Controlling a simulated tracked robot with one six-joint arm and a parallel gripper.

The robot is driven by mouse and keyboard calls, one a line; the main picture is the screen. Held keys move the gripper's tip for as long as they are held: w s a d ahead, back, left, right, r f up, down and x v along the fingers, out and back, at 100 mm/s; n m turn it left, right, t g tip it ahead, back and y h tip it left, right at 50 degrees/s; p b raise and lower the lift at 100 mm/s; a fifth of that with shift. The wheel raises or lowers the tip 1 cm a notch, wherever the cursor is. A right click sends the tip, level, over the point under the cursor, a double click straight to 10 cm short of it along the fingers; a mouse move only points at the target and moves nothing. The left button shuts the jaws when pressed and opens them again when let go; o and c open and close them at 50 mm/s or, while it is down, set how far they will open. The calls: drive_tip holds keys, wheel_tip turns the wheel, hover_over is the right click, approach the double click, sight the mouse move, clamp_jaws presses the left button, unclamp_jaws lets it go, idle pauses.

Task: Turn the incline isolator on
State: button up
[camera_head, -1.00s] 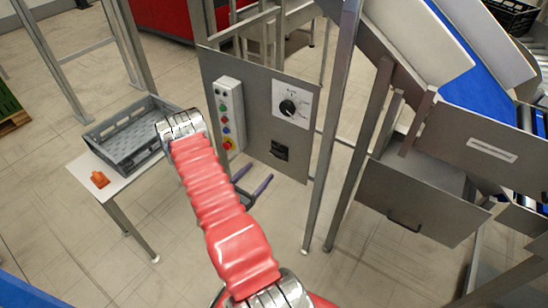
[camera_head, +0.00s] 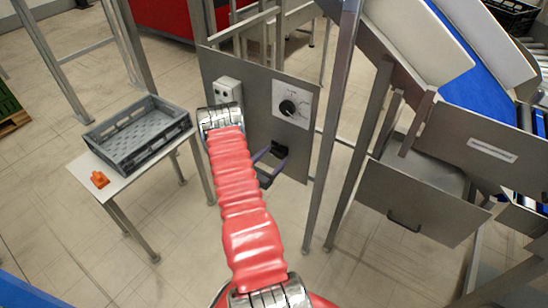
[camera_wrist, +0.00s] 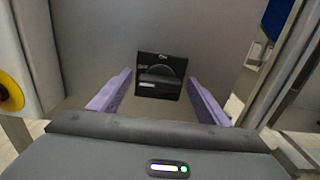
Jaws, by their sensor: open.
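I cannot tell from lettering which is the incline isolator. My gripper (camera_wrist: 157,92), with purple fingers, is open and empty. In the wrist view its fingers stand left and right of the black unit, apparently short of it.
A push-button box (camera_head: 228,91) is on the panel's left, partly behind my arm; its yellow-rimmed button (camera_wrist: 10,92) shows in the wrist view. A metal post (camera_head: 336,130) stands right of the panel. A grey crate (camera_head: 138,135) and orange object (camera_head: 100,179) are on the side table.

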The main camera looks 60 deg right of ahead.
drive_tip(key=c, duration=1.1)
drive_tip(key=shift+o, duration=0.2)
